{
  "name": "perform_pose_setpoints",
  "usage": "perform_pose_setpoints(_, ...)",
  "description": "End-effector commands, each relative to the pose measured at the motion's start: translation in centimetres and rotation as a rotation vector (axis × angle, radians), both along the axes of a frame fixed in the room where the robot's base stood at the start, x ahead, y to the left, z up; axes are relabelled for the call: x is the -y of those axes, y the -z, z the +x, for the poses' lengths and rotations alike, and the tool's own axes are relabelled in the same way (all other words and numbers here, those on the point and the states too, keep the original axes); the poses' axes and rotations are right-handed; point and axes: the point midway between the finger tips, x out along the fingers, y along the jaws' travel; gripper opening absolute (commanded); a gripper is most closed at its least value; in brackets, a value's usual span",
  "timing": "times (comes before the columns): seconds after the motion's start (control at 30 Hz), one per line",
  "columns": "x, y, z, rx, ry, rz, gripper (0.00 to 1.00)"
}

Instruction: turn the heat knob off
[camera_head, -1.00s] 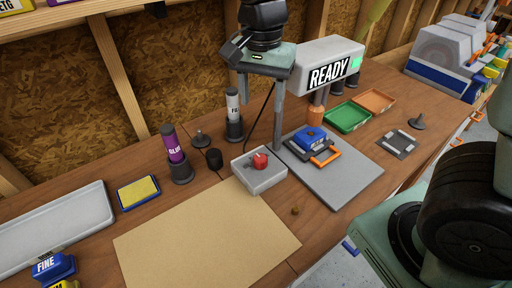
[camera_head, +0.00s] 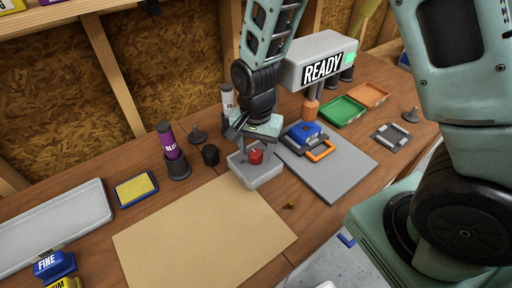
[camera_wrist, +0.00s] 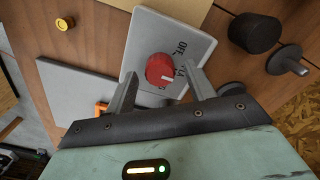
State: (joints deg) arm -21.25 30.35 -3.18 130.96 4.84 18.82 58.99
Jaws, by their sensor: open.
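The red heat knob (camera_head: 256,157) sits on a light grey control box (camera_head: 262,178) at the middle of the bench. In the wrist view the knob (camera_wrist: 160,70) has a white pointer line on its lower right side, and part of the lettering beside it reads "OFF". My gripper (camera_head: 249,150) is over the box, pointing down. In the wrist view its two fingers (camera_wrist: 158,82) stand apart, one on each side of the knob from this angle. I cannot tell whether they touch it.
A grey plate (camera_head: 335,160) with a blue block (camera_head: 305,132) and an orange frame lies right of the box. Black cup (camera_head: 210,154), purple tube (camera_head: 168,146) and a white tube stand left and behind. A READY display (camera_head: 322,68) overhangs behind. Brown sheet (camera_head: 200,235) lies in front.

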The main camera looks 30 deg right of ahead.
Motion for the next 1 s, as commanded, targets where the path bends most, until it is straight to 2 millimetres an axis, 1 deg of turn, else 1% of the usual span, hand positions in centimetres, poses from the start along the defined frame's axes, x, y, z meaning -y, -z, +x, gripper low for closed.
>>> perform_pose_setpoints(0.3, -0.02, 0.26, -0.01, 0.000, 0.000, 0.000, 0.54)
perform_pose_setpoints(0.37, -0.02, 0.25, -0.01, 0.000, 0.000, 0.000, 0.37)
perform_pose_setpoints(0.4, -0.02, 0.25, -0.01, 0.000, 0.000, 0.000, 0.26)
perform_pose_setpoints(0.47, -0.01, 0.25, -0.01, 0.000, 0.000, 0.000, 0.10)
perform_pose_setpoints(0.77, -0.01, 0.22, -0.01, -0.001, -0.018, 0.001, 0.09)
perform_pose_setpoints(1.0, -0.06, 0.19, 0.01, -0.001, -0.127, 0.001, 0.09)
